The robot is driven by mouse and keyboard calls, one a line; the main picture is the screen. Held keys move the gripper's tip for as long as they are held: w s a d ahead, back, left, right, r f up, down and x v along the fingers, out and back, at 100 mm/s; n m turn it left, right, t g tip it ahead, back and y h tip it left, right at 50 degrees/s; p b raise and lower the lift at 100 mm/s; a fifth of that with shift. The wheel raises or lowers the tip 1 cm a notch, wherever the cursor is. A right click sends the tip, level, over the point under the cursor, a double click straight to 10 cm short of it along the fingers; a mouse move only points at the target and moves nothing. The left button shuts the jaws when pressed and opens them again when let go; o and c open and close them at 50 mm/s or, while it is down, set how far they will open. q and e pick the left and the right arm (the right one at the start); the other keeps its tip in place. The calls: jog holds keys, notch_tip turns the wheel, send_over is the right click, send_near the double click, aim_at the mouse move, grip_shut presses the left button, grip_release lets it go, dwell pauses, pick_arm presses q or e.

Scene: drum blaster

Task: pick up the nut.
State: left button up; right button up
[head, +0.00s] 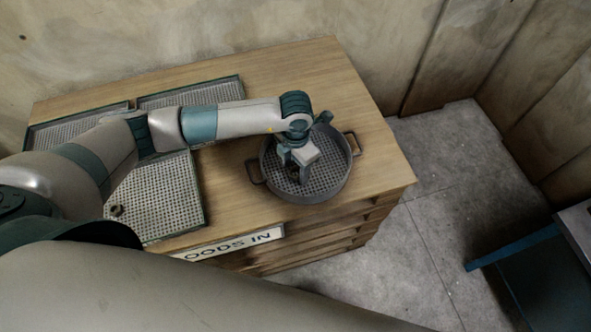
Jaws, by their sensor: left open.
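A small brown nut (117,210) lies on the perforated tray (160,190) at the front left of the wooden cabinet top. My left arm reaches across the cabinet from the left. My left gripper (302,174) points down over the round perforated basket (335,184), well to the right of the nut. The gripper is open, and I see nothing held between its fingers. The gripper and wrist hide part of the basket's floor. My right gripper is out of the picture.
The basket has two side handles (255,172). Two more perforated trays (190,93) lie along the back left, partly behind my arm. The wooden top (375,150) is bare at the right. A sign (235,243) is on the cabinet front. A blue-edged unit (530,262) stands at far right.

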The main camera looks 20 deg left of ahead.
pick_arm(q)
jog(key=shift+f, duration=0.2)
dwell(0.3)
jog(key=c, duration=1.2)
jog(key=shift+r, duration=0.15)
